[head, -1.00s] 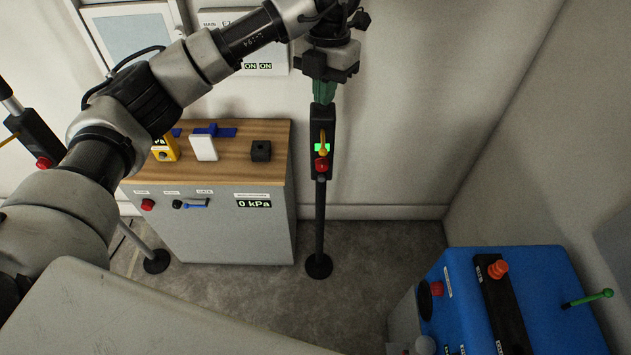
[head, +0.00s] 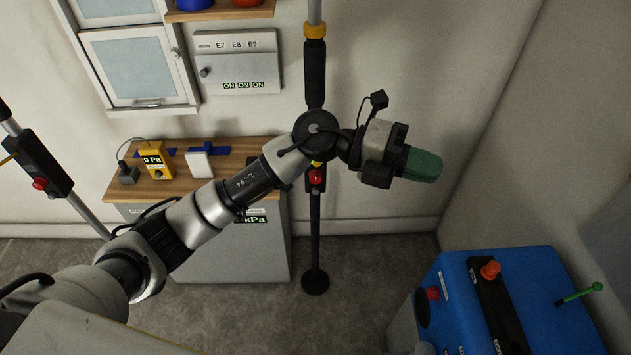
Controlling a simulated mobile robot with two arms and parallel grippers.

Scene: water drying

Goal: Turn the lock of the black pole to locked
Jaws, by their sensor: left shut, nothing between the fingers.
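The black pole (head: 316,235) stands upright on a round base in the middle of the head view. Its upper part has a black sleeve and an orange collar. My left arm's wrist crosses in front of the pole and hides most of its lock box. A red knob (head: 316,176) shows just below the wrist, with a sliver of yellow above it. The lock's lever and indicator cannot be read. My left gripper (head: 424,165), with green fingers, is shut and empty. It points right, well to the right of the pole and apart from it. My right gripper is not in view.
A wood-topped cabinet (head: 130,187) stands left behind my arm, carrying a yellow gauge (head: 156,160) and a white block. Another pole with a black lock box (head: 36,162) leans at far left. A blue machine (head: 545,320) is at lower right. The floor around the pole's base is clear.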

